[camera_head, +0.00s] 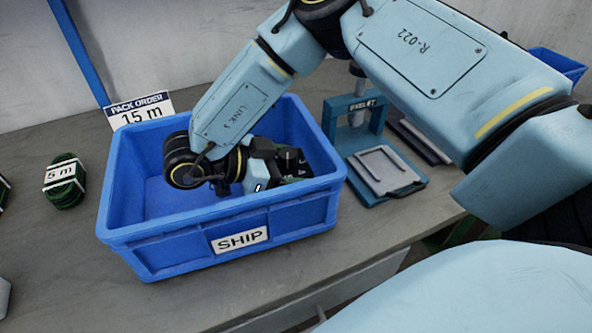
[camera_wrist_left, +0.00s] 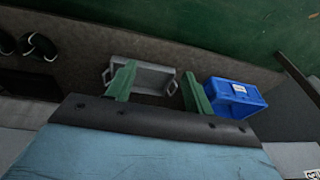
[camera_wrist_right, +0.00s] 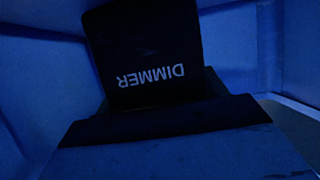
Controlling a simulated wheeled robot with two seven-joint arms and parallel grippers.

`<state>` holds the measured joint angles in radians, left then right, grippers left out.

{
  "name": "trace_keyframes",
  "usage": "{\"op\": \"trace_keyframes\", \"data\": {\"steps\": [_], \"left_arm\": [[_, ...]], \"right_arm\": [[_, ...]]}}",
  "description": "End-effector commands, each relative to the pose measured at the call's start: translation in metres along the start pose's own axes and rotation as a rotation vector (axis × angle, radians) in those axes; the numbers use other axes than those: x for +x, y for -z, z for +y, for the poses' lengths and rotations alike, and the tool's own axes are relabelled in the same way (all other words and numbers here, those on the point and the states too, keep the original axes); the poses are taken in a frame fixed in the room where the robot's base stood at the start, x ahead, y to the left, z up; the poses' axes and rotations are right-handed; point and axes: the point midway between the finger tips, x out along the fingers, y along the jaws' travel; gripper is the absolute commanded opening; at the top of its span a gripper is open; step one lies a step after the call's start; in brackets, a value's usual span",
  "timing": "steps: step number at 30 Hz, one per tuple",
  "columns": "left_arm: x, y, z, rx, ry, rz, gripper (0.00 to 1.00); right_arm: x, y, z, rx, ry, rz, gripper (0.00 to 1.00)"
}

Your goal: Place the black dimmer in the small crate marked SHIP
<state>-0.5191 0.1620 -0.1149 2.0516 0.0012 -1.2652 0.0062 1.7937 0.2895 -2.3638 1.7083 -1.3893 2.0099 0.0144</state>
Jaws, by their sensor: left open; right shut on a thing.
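The blue crate marked SHIP (camera_head: 300,221) stands on the grey bench in the head view. My right gripper (camera_head: 288,176) reaches down inside it, near its right wall. The right wrist view shows the black dimmer (camera_wrist_right: 143,50), with its white DIMMER lettering upside down, held at the gripper, with blue walls around it. The fingertips are mostly hidden, and I cannot tell whether the dimmer touches the crate floor. My left gripper (camera_wrist_left: 156,90) shows only in the left wrist view, open with nothing between its green fingers.
Behind the crate stands a PACK ORDER 15 m sign (camera_head: 140,109). A green coil marked 5 m (camera_head: 64,182) lies left. A blue-framed press (camera_head: 353,122) stands close right. The left wrist view shows a grey tray (camera_wrist_left: 148,76) and a blue bin (camera_wrist_left: 233,98) beyond the fingers.

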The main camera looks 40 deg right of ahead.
Motion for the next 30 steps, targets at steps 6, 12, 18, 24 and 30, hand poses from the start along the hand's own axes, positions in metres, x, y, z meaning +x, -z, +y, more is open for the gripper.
{"op": "trace_keyframes", "data": {"steps": [6,12,18,24,30], "left_arm": [[-0.0032,0.0012,0.0009,0.0,-0.002,0.002,0.52],[-0.0039,0.0017,0.0012,0.0,-0.002,0.004,0.52],[-0.0047,0.002,0.0012,0.0,-0.002,0.003,0.52],[-0.0047,0.002,0.0013,0.0,-0.002,0.003,0.52],[-0.0057,0.0034,0.0009,0.0,-0.002,0.01,0.52]], "right_arm": [[0.0007,-0.0019,-0.0002,0.001,0.0,0.0,0.46],[0.002,-0.0048,0.0,0.0,-0.001,0.0,0.46],[0.0021,-0.0049,0.0,0.0,0.0,0.0,0.93],[0.0021,-0.0048,-0.0001,0.001,0.0,0.0,0.93],[-0.0052,-0.0009,-0.0005,0.002,0.003,0.0,0.93]]}}
